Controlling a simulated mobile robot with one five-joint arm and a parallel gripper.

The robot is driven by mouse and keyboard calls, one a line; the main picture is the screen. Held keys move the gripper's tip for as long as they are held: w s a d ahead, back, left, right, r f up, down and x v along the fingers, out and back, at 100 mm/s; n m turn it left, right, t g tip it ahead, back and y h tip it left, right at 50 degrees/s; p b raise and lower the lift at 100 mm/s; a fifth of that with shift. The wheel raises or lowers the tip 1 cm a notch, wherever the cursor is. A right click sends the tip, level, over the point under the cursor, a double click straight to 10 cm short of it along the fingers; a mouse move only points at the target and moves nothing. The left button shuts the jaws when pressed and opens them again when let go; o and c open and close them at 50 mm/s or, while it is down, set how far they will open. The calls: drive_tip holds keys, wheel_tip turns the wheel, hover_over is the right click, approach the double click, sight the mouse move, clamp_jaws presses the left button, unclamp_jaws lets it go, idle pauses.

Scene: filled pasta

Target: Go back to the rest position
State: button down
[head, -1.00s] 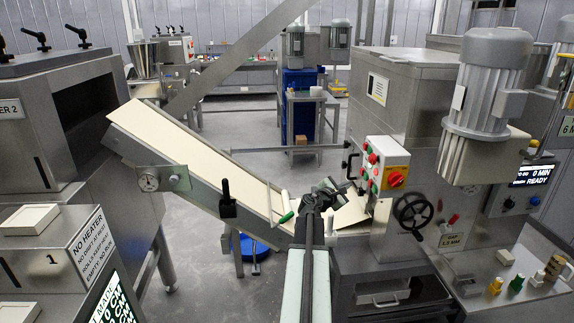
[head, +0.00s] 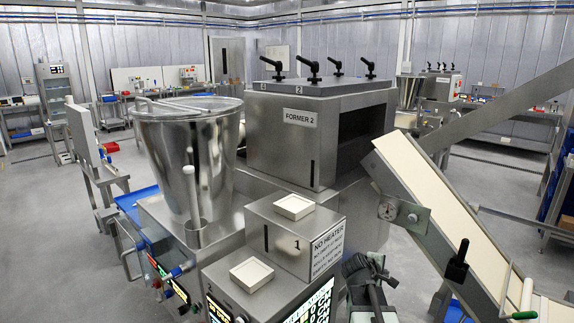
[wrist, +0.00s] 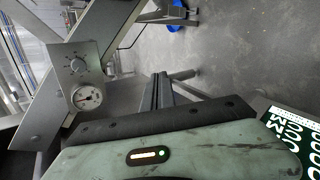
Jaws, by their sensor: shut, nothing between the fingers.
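My gripper (head: 368,268) shows low in the head view, right of the front machine's display. It is shut and nothing shows in it. It hangs in the air between the display and the sloping belt (head: 440,210). In the wrist view, a pale green housing (wrist: 180,150) of my own arm fills the bottom, with a small lit strip.
A steel hopper (head: 190,150), the former labelled FORMER 2 (head: 300,150) and a control box with two pale trays (head: 294,207) stand close in front. A dial gauge (wrist: 86,97) on the belt's side is near in the wrist view. Open grey floor lies at far left.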

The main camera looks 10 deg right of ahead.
drive_tip(key=s+a+f+m+g+y, duration=0.1)
drive_tip(key=s+a+f+y, duration=0.15)
drive_tip(key=a, duration=0.45)
drive_tip(key=s+a+f+m+g+y, duration=0.1)
drive_tip(key=a+f+m, duration=0.15)
drive_tip(key=a, duration=0.55)
drive_tip(key=s+a+f+m+g+y, duration=0.4)
drive_tip(key=s+a+m, duration=0.3)
drive_tip(key=s+a, duration=0.4)
drive_tip(key=shift+s+a+y, duration=0.15)
drive_tip(key=shift+a+y, duration=0.05)
drive_tip(key=shift+y, duration=0.25)
drive_tip(key=shift+d+f, duration=0.1)
